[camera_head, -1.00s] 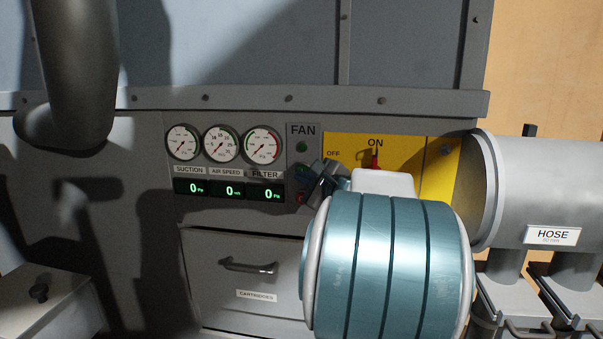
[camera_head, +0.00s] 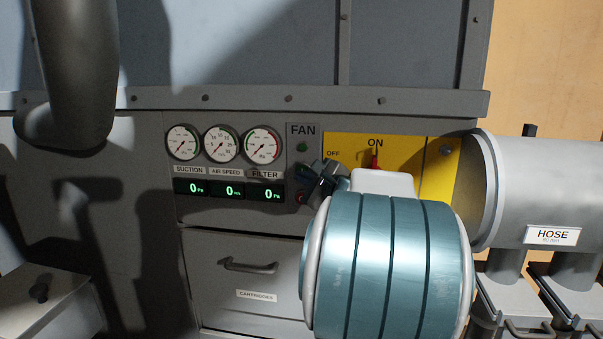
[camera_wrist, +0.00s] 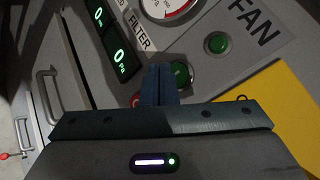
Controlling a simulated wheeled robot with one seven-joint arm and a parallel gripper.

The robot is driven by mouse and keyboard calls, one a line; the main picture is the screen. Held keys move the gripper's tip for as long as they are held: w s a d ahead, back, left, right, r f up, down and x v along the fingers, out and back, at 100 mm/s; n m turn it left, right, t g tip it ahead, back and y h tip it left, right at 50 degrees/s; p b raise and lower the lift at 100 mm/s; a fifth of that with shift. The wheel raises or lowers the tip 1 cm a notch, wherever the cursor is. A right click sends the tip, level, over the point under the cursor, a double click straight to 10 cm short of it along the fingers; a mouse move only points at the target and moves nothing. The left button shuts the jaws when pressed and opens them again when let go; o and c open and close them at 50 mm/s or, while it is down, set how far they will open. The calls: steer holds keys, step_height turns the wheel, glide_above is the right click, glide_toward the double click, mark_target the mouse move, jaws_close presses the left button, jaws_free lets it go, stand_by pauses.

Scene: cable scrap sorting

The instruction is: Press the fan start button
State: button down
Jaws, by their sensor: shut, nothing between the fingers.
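The fan panel carries the label FAN (camera_head: 303,130). Below the label is a round green fitting (camera_head: 302,147), which also shows in the wrist view (camera_wrist: 216,43). Below that is a green button in a pale ring (camera_wrist: 181,74), partly covered by my fingertips in the wrist view. A red button (camera_head: 300,197) sits lower, partly hidden by my fingers in the wrist view. My gripper (camera_head: 311,172) is shut and empty, its tips at the green button. I cannot tell whether they touch it.
Three dials and green readouts (camera_head: 228,190) showing 0 are left of the fan controls. A yellow plate (camera_head: 435,175) with a red lever (camera_head: 375,161) by ON is to the right, close to my wrist. A drawer (camera_head: 280,290) lies below, a HOSE duct (camera_head: 530,185) far right.

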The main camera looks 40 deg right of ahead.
stand_by(0.4)
steer(key=shift+w+d, duration=0.3)
steer(key=shift+w+d, duration=0.3)
steer(key=shift+d, duration=0.05)
stand_by(0.8)
steer(key=shift+b, duration=0.35)
steer(key=shift+s+a+b, duration=0.4)
steer(key=shift+s+a, duration=0.15)
steer(key=shift+a, duration=0.1)
steer(key=s+a+b, duration=0.2)
steer(key=s+a, duration=0.1)
steer(key=shift+s+a, duration=0.15)
steer(key=shift+a, duration=0.25)
